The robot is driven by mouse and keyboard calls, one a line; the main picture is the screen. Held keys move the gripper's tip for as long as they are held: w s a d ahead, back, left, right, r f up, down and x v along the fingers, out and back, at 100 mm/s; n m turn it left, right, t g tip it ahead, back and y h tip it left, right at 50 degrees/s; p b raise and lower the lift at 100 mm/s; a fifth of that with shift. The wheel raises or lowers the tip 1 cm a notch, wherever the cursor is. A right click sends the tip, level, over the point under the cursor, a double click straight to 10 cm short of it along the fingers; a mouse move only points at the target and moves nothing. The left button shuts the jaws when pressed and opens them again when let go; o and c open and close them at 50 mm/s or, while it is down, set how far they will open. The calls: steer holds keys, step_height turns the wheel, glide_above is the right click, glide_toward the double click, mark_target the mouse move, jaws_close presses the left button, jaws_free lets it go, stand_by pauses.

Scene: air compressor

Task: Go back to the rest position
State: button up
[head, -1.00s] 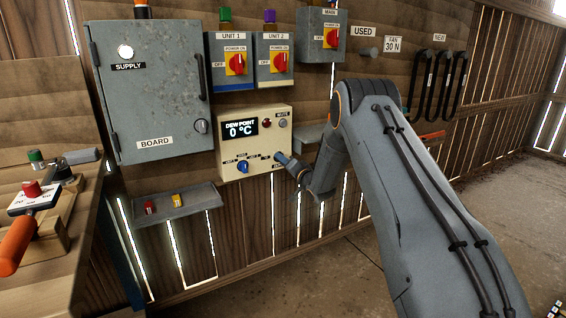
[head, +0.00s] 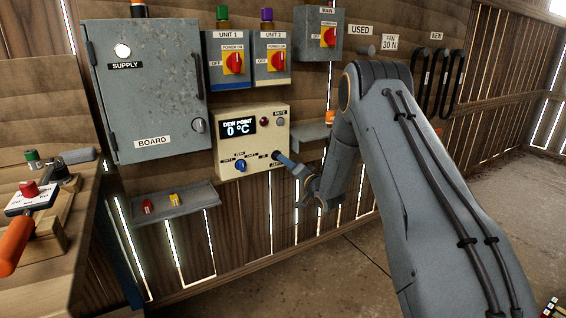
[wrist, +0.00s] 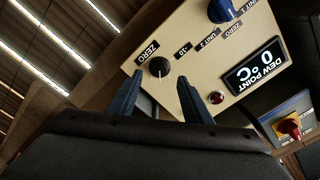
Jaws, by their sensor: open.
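My gripper (wrist: 161,77) is open and empty in the wrist view, its two dark blue fingers apart. The tips point at the cream dew point panel (wrist: 206,62). A black round knob (wrist: 159,67) marked ZERO appears between and just beyond the tips; I cannot tell whether they touch it. In the head view my gripper (head: 283,158) is at the lower right corner of the same panel (head: 262,152), with my arm reaching in from the right. The display reads 0 °C.
A grey board cabinet (head: 148,90) and switch boxes for Unit 1 (head: 230,60) and Unit 2 (head: 272,58) are on the wall. A tray (head: 190,203) holds red and yellow pieces. A workbench (head: 60,262) is at left. Black belts (head: 446,85) hang at right. Open floor lies below.

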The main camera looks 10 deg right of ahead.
steer(key=shift+v, duration=1.05)
steer(key=shift+r, duration=0.1)
steer(key=s+a+r+n+g+h+p, duration=0.1)
steer(key=s+g, duration=0.4)
steer(key=s, duration=1.3)
steer(key=s+r+n+g+h+p, duration=0.2)
steer(key=s+r+g+p, duration=0.3)
steer(key=s, duration=1.3)
steer(key=s+a+r+n+g+h+p, duration=0.1)
steer(key=s+g, duration=0.6)
steer(key=s, duration=1.1)
step_height(320, 180, up, 3)
steer(key=n+h+p, duration=0.1)
steer(key=n+p, duration=0.1)
steer(key=shift+s+a+n+h, duration=0.2)
steer(key=shift+a+n+h, duration=0.1)
steer(key=shift+a, duration=0.05)
steer(key=shift+c, duration=0.3)
